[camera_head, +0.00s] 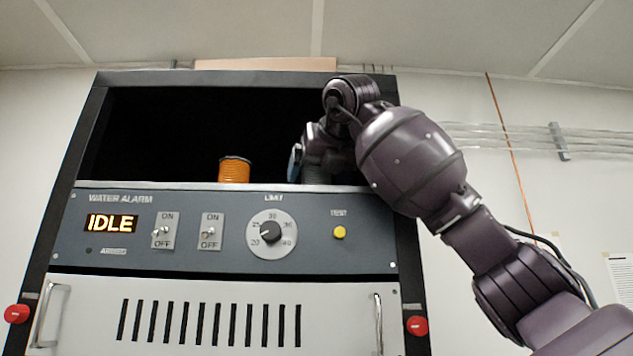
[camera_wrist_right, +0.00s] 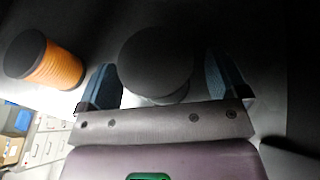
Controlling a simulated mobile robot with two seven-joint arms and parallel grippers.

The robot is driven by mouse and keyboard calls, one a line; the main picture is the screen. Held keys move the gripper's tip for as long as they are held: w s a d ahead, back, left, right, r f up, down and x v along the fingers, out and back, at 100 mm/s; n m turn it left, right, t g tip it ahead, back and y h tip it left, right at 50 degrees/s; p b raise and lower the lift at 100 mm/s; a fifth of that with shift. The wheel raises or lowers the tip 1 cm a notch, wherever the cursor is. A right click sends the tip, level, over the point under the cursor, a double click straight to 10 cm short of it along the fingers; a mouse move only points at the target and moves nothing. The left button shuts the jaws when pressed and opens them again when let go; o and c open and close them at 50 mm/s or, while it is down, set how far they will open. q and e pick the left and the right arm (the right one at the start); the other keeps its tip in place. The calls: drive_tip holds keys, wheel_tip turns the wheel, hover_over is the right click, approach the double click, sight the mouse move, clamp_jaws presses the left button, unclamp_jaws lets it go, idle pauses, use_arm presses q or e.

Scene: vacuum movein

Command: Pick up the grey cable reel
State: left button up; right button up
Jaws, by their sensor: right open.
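The grey cable reel (camera_wrist_right: 157,58) shows from its dark round end in the right wrist view, between the two blue-padded fingers of my right gripper (camera_wrist_right: 163,88). In the head view the reel (camera_head: 316,175) is a dark ribbed shape in the open bay above the control panel, mostly hidden by my right gripper (camera_head: 308,160). The right gripper is open, with a finger on each side of the reel. I cannot tell whether either finger touches it. My left gripper is not in view.
An orange cable reel (camera_head: 235,170) stands upright in the bay to the left; it also shows in the right wrist view (camera_wrist_right: 45,60). The black rack frame (camera_head: 92,125) bounds the bay. Below is the water alarm panel (camera_head: 120,258) with switches and a dial.

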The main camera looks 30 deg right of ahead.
drive_tip(key=c, duration=1)
drive_tip(key=shift+c, duration=0.2)
drive_tip(key=shift+r, duration=0.15)
